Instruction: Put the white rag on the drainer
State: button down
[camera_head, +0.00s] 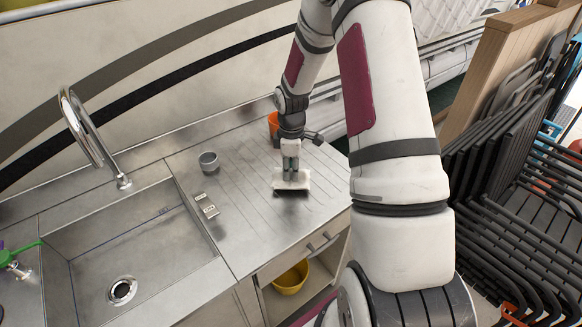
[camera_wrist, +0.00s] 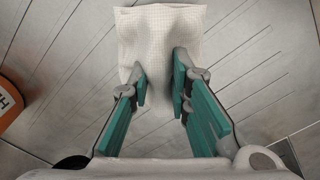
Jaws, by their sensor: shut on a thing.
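The white rag (camera_head: 292,180) is under my gripper (camera_head: 290,166), over the ridged metal drainer (camera_head: 245,170) right of the sink. In the wrist view, the rag (camera_wrist: 160,40) has a fine woven grid and spreads out beyond the fingertips. My gripper (camera_wrist: 163,88) is shut on the rag's near part, with a gap showing between the teal fingers. A dark shadow shows just below the rag's front edge in the head view. I cannot tell whether the rag touches the drainer (camera_wrist: 60,75).
An orange container (camera_head: 272,122) stands close behind my gripper; it is at the left edge in the wrist view (camera_wrist: 12,98). A grey cup (camera_head: 208,161) and a small metal item (camera_head: 206,205) sit left, near the sink basin (camera_head: 150,255). The drainer's front is clear.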

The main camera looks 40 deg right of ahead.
jog(key=shift+f, duration=0.15)
jog(key=shift+f, duration=0.6)
jog(key=shift+f, duration=0.25)
dwell(0.4)
jog(key=c, duration=1.4)
grip_release()
jog(key=shift+c, duration=0.6)
jog(key=shift+c, duration=1.4)
notch_tip(320, 180, up, 15)
jog(key=p, duration=0.3)
jog(key=shift+p, duration=0.4)
